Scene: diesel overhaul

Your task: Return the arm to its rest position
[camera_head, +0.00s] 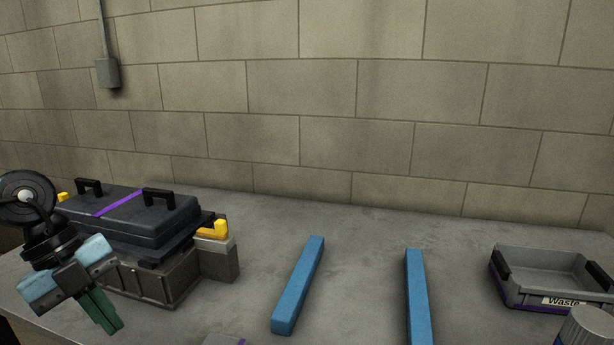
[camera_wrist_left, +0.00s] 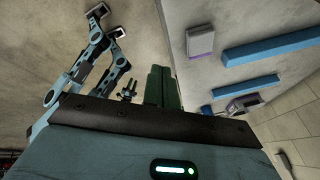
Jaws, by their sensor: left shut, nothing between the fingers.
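My left gripper (camera_head: 108,322) hangs at the left of the head view, in front of the dark engine block. Its green fingers are together, with nothing between them. In the left wrist view the shut fingers (camera_wrist_left: 162,87) point toward the bench side and the floor. They hold nothing and touch nothing that I can see. In the left wrist view, blue-grey arm links (camera_wrist_left: 88,62), seemingly of my right arm, show at the left. The right gripper is outside the head view.
The engine block (camera_head: 160,275) with its black cover (camera_head: 150,220) stands close beside my left gripper. Two blue bars (camera_head: 299,285) (camera_head: 417,295) lie mid-bench. A grey waste tray (camera_head: 550,268) and a ribbed cylinder (camera_head: 585,328) are at the right. The bench (camera_head: 365,265) between the bars is clear.

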